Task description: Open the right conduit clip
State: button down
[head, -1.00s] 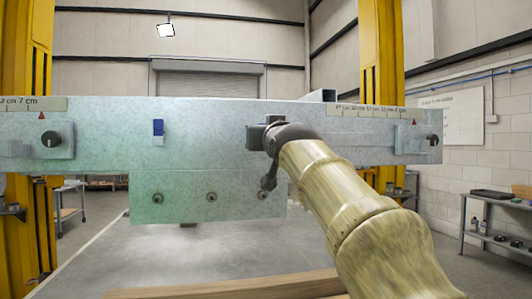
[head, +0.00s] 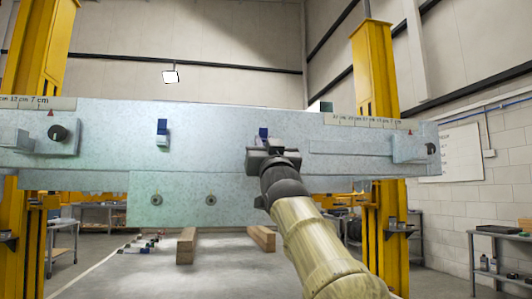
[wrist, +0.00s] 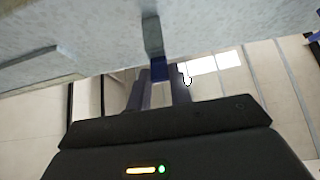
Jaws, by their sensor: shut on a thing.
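The right conduit clip (head: 263,133) is a small blue piece on the pale metal beam (head: 225,135). In the wrist view its blue part (wrist: 160,68) sits between the tips of my two dark fingers, below a grey block on the beam. My gripper (head: 265,148) reaches up to it from below and is shut on this blue part. In the head view the gripper hides the clip's lower part. A similar left clip (head: 162,128) is on the beam, apart from my gripper.
A dark knob (head: 59,134) is at the beam's left, and another knob (head: 431,148) at its right end. Yellow posts (head: 375,70) stand behind the beam. Wooden blocks (head: 262,238) lie on the surface below.

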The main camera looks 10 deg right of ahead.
dwell(0.4)
jog(key=c, duration=1.3)
grip_release()
jog(key=shift+o, duration=0.2)
jog(key=shift+f, duration=0.1)
jog(key=b+v, duration=0.5)
jog(key=v, duration=1.2)
jog(key=shift+s, duration=0.15)
jog(key=shift+f, duration=0.1)
